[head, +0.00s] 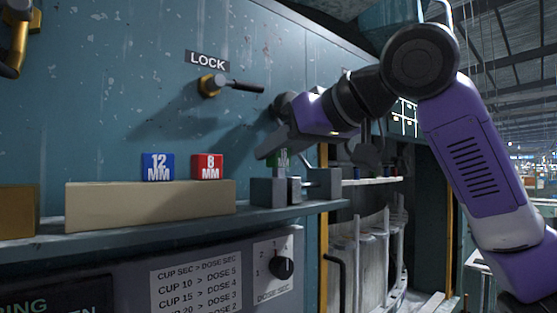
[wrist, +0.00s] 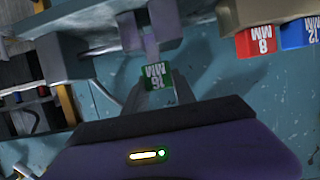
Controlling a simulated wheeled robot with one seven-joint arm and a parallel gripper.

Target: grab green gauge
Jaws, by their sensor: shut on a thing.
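The green gauge (wrist: 157,76), a small block marked 16 MM in white, sits between the fingers of my gripper (wrist: 157,86) in the wrist view. The fingers are shut on it from both sides. In the head view, my gripper (head: 275,147) reaches down from the right over the shelf. The green gauge (head: 281,159) shows there only in part, behind a finger, just above the grey metal fixture (head: 268,192). I cannot tell whether the gauge touches the fixture.
A blue 12 MM gauge (head: 158,166) and a red 8 MM gauge (head: 207,166) stand on the beige block (head: 150,207) to the left. The LOCK lever (head: 235,86) sticks out of the blue wall above. Glass tubes (head: 372,260) stand below right.

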